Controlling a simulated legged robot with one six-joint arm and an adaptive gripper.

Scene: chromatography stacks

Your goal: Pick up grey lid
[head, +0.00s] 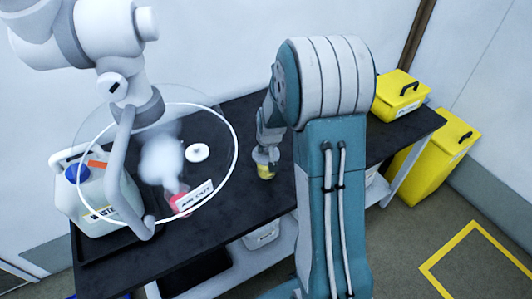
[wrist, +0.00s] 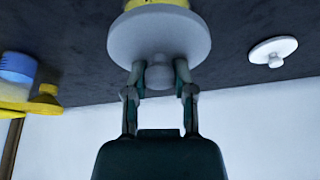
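The grey lid (wrist: 158,38) is a round disc with a small knob, seen close up in the wrist view. It sits against a yellow container (wrist: 155,4), which is mostly hidden behind it. In the head view the yellow container (head: 265,172) stands upright on the black bench, with the lid on its top partly hidden by my gripper (head: 266,150). In the wrist view the two fingers of my gripper (wrist: 160,75) are on either side of the lid's knob. Whether they press on it or leave a thin gap is not clear.
A white knobbed lid (head: 198,152) lies on the black bench (head: 225,205); it also shows in the wrist view (wrist: 273,52). A waste jug (head: 100,195), a pink labelled item (head: 185,201) and a ring-shaped extraction hood (head: 236,150) are at left. Yellow bins (head: 400,97) are at right.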

